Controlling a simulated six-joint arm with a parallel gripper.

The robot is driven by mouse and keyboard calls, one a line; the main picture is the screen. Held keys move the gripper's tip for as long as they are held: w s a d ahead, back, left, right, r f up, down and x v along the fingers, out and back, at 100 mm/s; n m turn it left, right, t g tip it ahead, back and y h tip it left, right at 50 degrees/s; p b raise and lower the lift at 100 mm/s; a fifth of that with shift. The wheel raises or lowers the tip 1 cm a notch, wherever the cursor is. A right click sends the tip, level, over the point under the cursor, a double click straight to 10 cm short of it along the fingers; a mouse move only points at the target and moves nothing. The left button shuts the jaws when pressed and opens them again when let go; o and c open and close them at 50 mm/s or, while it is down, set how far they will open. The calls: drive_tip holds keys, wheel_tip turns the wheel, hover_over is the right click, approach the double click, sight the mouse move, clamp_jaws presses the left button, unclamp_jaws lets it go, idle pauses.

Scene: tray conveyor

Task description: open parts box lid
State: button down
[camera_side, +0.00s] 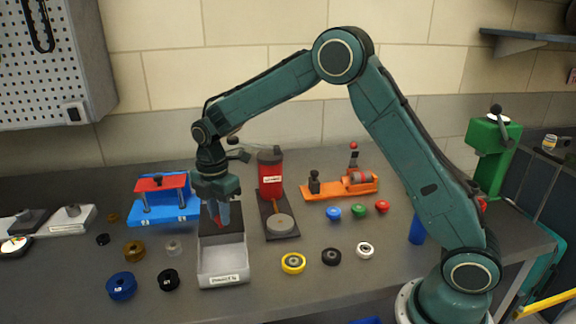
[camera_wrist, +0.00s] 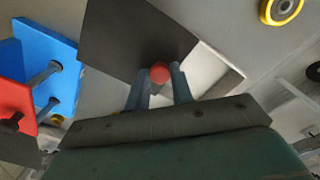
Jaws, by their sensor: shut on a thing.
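The parts box (camera_side: 222,279) is a light grey open-topped box with a label on its front, on the bench left of centre. Its front part is uncovered and the pale inside shows. Its dark lid (camera_side: 232,240) lies toward the back of the box; in the wrist view the lid (camera_wrist: 120,38) is a large dark panel beside the pale inside of the box (camera_wrist: 203,72). My gripper (camera_side: 216,216) points down over the lid. Its fingers (camera_wrist: 160,88) are shut on a red knob (camera_wrist: 160,72) of the lid. The fingers partly hide the knob.
A blue stand with a red top (camera_side: 163,205) is close on the left. A red dispenser (camera_side: 270,175) on a dark base is close on the right. Several rollers, including a yellow one (camera_side: 293,263) and a blue one (camera_side: 121,285), lie around the box.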

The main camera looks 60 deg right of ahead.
drive_tip(key=shift+w, duration=0.1)
drive_tip(key=c, duration=1.2)
unclamp_jaws()
drive_tip(key=shift+r, duration=0.15)
wheel_tip(320, 180, up, 14)
drive_tip(key=shift+f, duration=0.2)
